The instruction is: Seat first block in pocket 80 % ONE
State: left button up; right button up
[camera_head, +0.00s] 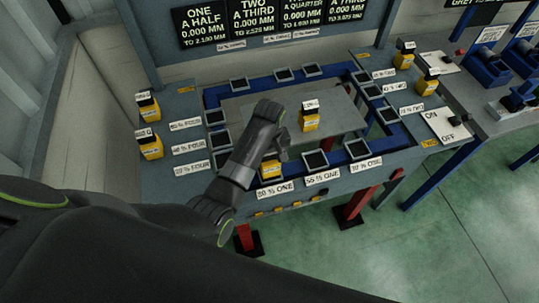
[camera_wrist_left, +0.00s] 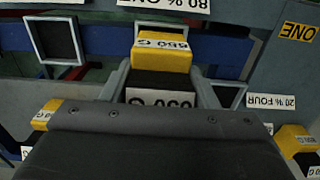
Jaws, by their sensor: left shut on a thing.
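A yellow-and-dark block (camera_head: 271,170) with a white weight label is between the fingers of my left gripper (camera_head: 277,150). In the left wrist view the same block (camera_wrist_left: 162,52) sits between the fingers, yellow part toward the far side. The block covers the pocket behind the "80 % ONE" label (camera_head: 275,188) in the head view. The left wrist view shows a pocket frame (camera_wrist_left: 160,22) just beyond the block, below an "80 %" label (camera_wrist_left: 175,3). I cannot tell whether the block's bottom is inside the pocket. My right gripper is not in view.
Another yellow block (camera_head: 310,120) stands on the grey centre plate (camera_head: 345,110). Neighbouring pockets (camera_head: 316,160) are empty. More blocks stand at the left (camera_head: 150,145) and right (camera_head: 427,86). A switch panel (camera_head: 445,125) is at the right, readout screens (camera_head: 255,20) behind.

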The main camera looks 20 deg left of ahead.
pick_arm(q)
jog(key=shift+f+b, duration=0.6)
jog(key=shift+f, duration=0.55)
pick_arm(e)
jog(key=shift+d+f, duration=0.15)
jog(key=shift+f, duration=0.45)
pick_arm(q)
jog(key=o, duration=1.5)
jog(key=shift+o, duration=0.3)
jog(key=shift+s+f, duration=0.1)
